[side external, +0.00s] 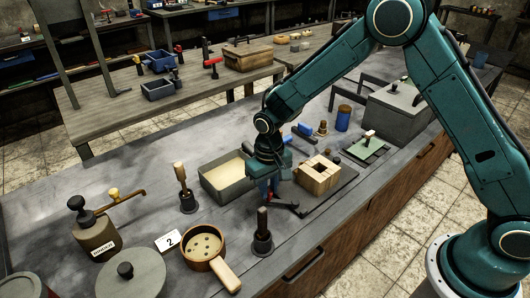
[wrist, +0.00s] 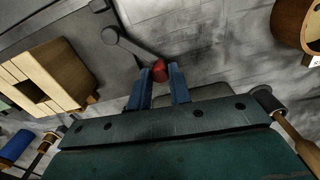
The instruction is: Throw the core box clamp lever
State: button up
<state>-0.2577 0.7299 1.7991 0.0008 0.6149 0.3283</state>
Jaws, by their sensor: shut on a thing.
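The core box (side external: 317,176) is a light wooden block with a square opening, on a dark base plate (side external: 345,178). It also shows at the left of the wrist view (wrist: 50,72). The clamp lever (wrist: 130,44) is a dark grey arm running from a round pivot to a red knob (wrist: 159,71). My gripper (side external: 268,196) is low beside the core box's left side. In the wrist view its blue fingers (wrist: 161,80) are on either side of the red knob, shut on it. In the side view the fingers partly hide the knob.
A grey sand tray (side external: 225,185) stands close behind my gripper. A dark upright-handled tool (side external: 262,235) stands just in front. A round sieve (side external: 205,246), a rammer (side external: 186,190) and a binder can (side external: 95,233) are to the left. A blue cylinder (side external: 343,118) stands behind the core box.

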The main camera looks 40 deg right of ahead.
jog(key=shift+w+r, duration=0.1)
jog(key=shift+w, duration=0.15)
jog(key=shift+w+d+m, duration=0.1)
jog(key=shift+m, duration=0.4)
jog(key=shift+w+d+m, duration=0.2)
jog(key=shift+m, duration=0.2)
jog(key=shift+w+d+m, duration=0.35)
jog(key=shift+d+m, duration=0.25)
jog(key=shift+m, duration=0.5)
dwell(0.8)
